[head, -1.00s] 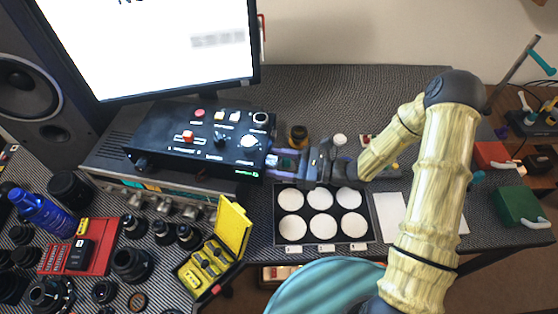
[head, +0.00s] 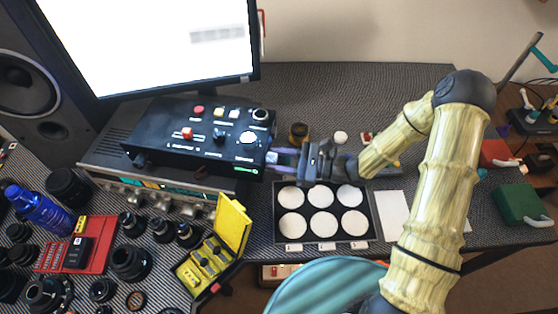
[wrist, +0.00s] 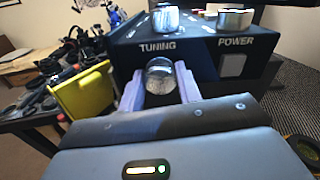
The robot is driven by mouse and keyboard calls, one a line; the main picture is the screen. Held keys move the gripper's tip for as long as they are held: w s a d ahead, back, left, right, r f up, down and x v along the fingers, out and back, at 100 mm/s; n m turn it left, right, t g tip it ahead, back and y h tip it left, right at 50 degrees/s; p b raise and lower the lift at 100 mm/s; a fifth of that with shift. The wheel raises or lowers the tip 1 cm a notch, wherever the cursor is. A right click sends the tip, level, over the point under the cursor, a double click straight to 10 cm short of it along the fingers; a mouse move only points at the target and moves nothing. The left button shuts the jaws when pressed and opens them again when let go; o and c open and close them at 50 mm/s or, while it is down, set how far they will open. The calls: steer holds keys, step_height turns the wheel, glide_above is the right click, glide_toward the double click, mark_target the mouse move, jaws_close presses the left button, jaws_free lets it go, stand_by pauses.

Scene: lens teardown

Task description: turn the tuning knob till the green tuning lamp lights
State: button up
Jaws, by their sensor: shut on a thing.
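The black control box (head: 160,160) sits on top of a grey unit below the monitor. My gripper (head: 285,158) reaches its right end from the right. In the wrist view, the fingers (wrist: 160,88) are shut on the round, shiny tuning knob (wrist: 160,70), one on each side, under the label TUNING. In the head view the fingers hide the knob. The round lamp (head: 248,137) on the box top looks bright white with a green tint on the panel around it, so it appears lit. The small green mark (head: 245,169) on the front edge is bright too.
A tray of white discs (head: 321,208) lies just in front of my gripper. An open yellow case (head: 232,228) stands front left. A dark jar (head: 299,133) is behind the gripper. The mat farther back is clear.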

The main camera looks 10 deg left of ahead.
steer(key=shift+w+n, duration=0.1)
steer(key=shift+n, duration=0.3)
steer(key=shift+w, duration=0.1)
steer(key=shift+d, duration=0.1)
steer(key=o, duration=1)
steer(key=shift+c, duration=0.2)
steer(key=shift+o, duration=0.2)
steer(key=shift+s, duration=0.2)
steer(key=shift+d, duration=0.1)
